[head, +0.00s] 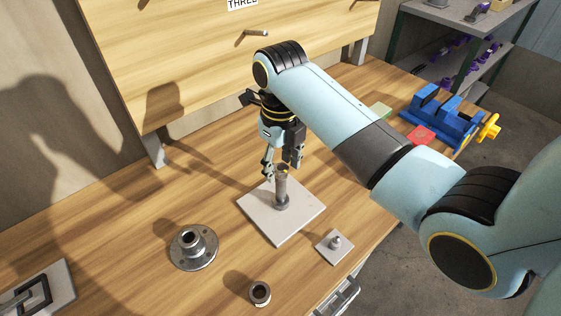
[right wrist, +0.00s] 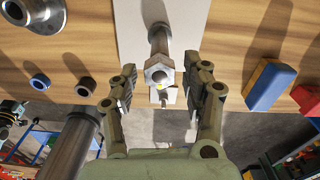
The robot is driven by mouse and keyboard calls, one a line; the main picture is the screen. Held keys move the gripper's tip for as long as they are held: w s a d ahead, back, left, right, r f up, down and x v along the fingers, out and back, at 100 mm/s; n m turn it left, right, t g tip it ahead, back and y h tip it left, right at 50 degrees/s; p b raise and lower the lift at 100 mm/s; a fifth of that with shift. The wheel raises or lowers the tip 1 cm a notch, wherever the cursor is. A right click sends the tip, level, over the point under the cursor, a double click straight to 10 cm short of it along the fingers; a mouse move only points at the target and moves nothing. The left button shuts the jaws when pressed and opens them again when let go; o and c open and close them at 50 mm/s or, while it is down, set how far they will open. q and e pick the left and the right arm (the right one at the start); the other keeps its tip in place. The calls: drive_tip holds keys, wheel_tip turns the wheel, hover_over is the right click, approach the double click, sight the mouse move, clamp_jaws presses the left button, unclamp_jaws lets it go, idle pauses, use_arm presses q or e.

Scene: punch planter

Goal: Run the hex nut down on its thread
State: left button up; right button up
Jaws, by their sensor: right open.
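The hex nut (right wrist: 158,74) sits at the top end of an upright grey post (head: 281,188). The post stands on a pale square plate (head: 262,221) on the bench, and a wider collar surrounds its foot. My right gripper (head: 282,168) points down over the post top. In the right wrist view its two fingers (right wrist: 163,84) are open, one on each side of the nut, with a gap on both sides. A small yellow mark shows at the nut. The thread under the nut cannot be made out. My left gripper is in neither view.
A flanged metal hub (head: 207,262) and a small dark ring (head: 260,294) stand at the front left. A small plate with a knob (head: 324,247) is near the bench edge. A blue vise (head: 437,110) and a red block (head: 420,135) are at right. A wooden board rises behind.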

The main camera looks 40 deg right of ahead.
sight(281, 169)
drive_tip(key=o, duration=0.4)
wheel_tip(281, 169, up, 7)
drive_tip(key=shift+r, duration=0.2)
idle(0.3)
